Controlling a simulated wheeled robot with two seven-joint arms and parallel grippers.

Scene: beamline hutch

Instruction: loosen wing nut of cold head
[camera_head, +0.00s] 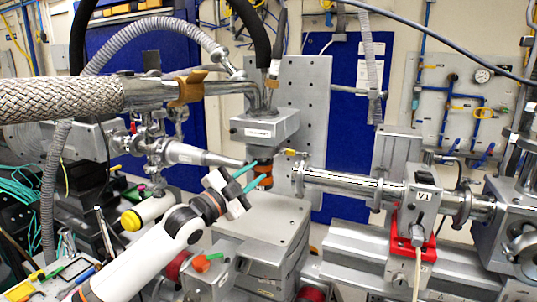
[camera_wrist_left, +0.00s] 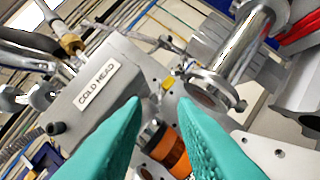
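The cold head (camera_head: 265,127) is a grey box on a dark neck with an orange band, in the middle of the head view. In the left wrist view its side (camera_wrist_left: 97,87) carries the label COLD HEAD. A small yellow piece (camera_head: 290,152) sits by the flange right of the neck. It also shows in the left wrist view (camera_wrist_left: 168,83); I cannot tell whether it is the wing nut. My left gripper (camera_head: 260,169) is open, its teal fingers apart with nothing between them, just in front of the neck (camera_wrist_left: 168,148). My right gripper is out of view.
A steel beam pipe (camera_head: 345,183) runs right from the neck to valve V1 (camera_head: 424,197) on a red bracket (camera_head: 413,240). A braided hose (camera_head: 60,98) and steel pipe cross above my left arm. A grey block (camera_head: 262,228) stands below.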

